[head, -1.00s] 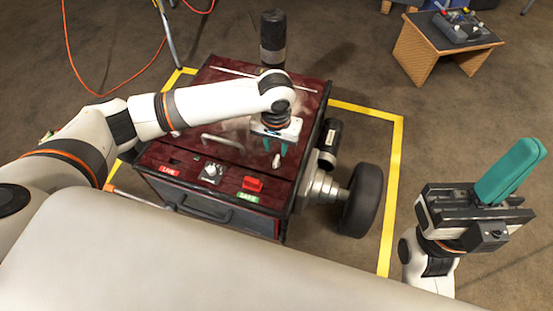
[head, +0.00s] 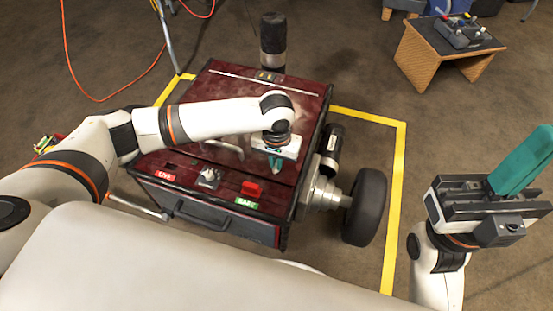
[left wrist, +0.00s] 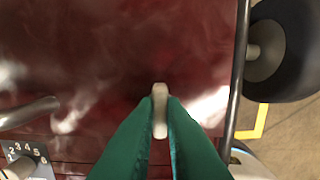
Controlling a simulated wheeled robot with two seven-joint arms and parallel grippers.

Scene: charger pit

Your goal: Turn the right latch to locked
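The right latch is a pale, narrow handle (left wrist: 160,112) on the dark red lid of the machine (head: 255,92). In the left wrist view it stands between my two green fingertips, which touch it on both sides. My left gripper (head: 275,162) is shut on it, low over the lid's right front part. In the head view the gripper hides the latch. Its lock marking cannot be read. My right gripper (head: 522,160) is away to the right, its teal fingers together, pointing up and empty.
A dial (head: 208,178), a LIVE label (head: 164,177), a red switch (head: 252,188) and a SAFE label (head: 246,203) are on the front panel. A metal handle (left wrist: 28,112) rises left of the latch. A black wheel (head: 365,207) stands at right. A small table (head: 420,57) is at back right.

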